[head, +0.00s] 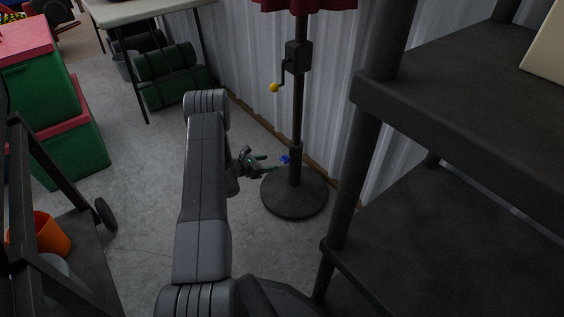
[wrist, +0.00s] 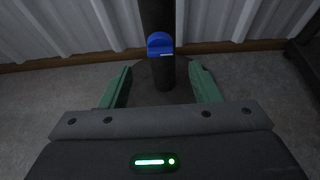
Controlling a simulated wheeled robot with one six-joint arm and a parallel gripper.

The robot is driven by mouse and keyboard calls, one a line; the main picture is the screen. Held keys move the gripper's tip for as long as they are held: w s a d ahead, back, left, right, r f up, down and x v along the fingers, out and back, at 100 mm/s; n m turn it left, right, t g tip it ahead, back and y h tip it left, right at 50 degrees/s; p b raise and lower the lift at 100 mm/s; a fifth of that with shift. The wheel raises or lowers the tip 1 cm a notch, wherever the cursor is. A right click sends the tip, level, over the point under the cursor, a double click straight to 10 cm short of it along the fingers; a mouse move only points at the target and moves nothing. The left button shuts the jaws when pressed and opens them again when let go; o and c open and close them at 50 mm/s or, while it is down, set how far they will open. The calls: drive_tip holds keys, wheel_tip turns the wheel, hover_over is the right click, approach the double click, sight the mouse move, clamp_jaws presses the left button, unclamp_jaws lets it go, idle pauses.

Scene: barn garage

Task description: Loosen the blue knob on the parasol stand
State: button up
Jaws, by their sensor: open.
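The blue knob (head: 284,159) sits on the left side of the parasol stand's upright tube, low down above the round dark base (head: 293,200). In the wrist view the blue knob (wrist: 160,43) shows near the top centre, in front of the dark pole. My gripper (head: 270,162) is open, with its green fingers pointing at the knob from the left in the head view. In the wrist view the gripper (wrist: 163,78) has one finger to each side of the knob's line. The knob appears just beyond the fingertips, and nothing is held.
A corrugated metal wall (head: 250,60) runs close behind the stand. A yellow-knobbed crank (head: 274,87) sticks out higher on the pole. A dark shelf unit (head: 450,90) stands close on the right. Green boxes with red lids (head: 60,140) and an orange bucket (head: 52,235) are on the left.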

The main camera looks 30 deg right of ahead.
sight(282, 160)
drive_tip(key=b+x, duration=0.2)
drive_tip(key=x, duration=0.7)
drive_tip(key=c, duration=1)
